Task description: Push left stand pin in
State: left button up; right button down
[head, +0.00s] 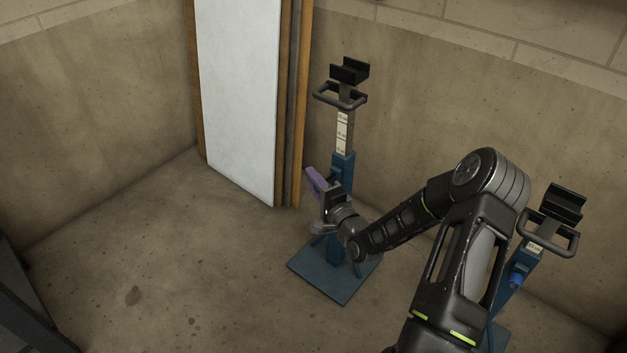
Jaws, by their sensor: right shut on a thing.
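The left stand (342,168) is a blue post on a square base plate, with a scale-marked inner tube and a black cradle on top. My right gripper (322,183) is at the post, just below the top of the blue sleeve. Its purple-grey finger shows on the left side of the post. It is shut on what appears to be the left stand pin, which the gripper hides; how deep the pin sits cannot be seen. My left gripper is out of view.
The right stand (505,290), with a blue knob (517,277) on its post, stands at the right, partly behind my right arm. A white panel (238,100) leans on the back wall. The floor at left is clear.

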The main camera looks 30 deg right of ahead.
dwell(0.8)
jog(key=shift+w+d, duration=0.25)
jog(key=shift+d, duration=0.75)
jog(key=shift+w+d, duration=0.25)
jog(key=shift+d, duration=0.7)
jog(key=c, duration=1.2)
grip_release()
jog(key=s, duration=0.2)
jog(key=s+p, duration=0.1)
jog(key=s, duration=0.2)
jog(key=s+p, duration=0.1)
jog(key=s, duration=0.1)
jog(key=shift+s+a, duration=0.35)
jog(key=shift+a, duration=0.05)
